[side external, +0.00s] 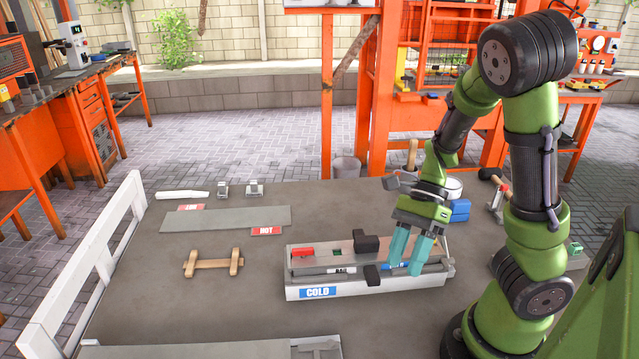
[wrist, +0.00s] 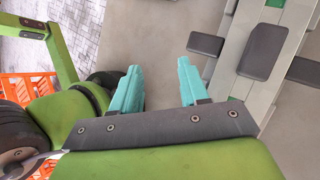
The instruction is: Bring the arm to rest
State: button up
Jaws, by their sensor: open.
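My gripper (side external: 407,252) is open, with its two teal fingers pointing down in the side external view. There it appears over or in front of the right part of the grey cold station (side external: 362,291) with the blue COLD label. In the wrist view my gripper (wrist: 160,82) shows both fingers apart with only bare grey table (wrist: 165,30) between them. The station (wrist: 275,60) lies to the right of the fingers in that view. No object is held. The exact height above the table cannot be told.
A black block (side external: 366,244) and a red block (side external: 302,252) sit on the station. A grey plate (side external: 225,219) with HOT labels, a wooden rack (side external: 213,262) and a white tube (side external: 182,195) lie left. Blue blocks (side external: 459,210) stand behind my gripper. A white rail (side external: 95,270) borders the table.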

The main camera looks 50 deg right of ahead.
jog(key=w+a+r+n+t+h, duration=0.2)
jog(key=r+n+t+h, duration=0.1)
jog(key=r+n, duration=0.4)
jog(key=w+a+r+n+t+h, duration=0.2)
jog(key=r+n+t, duration=0.3)
jog(key=n, duration=0.6)
notch_tip(320, 180, up, 2)
jog(key=shift+a+r+n+h, duration=0.1)
jog(key=shift+a+n+h, duration=0.3)
jog(key=shift+a, duration=0.2)
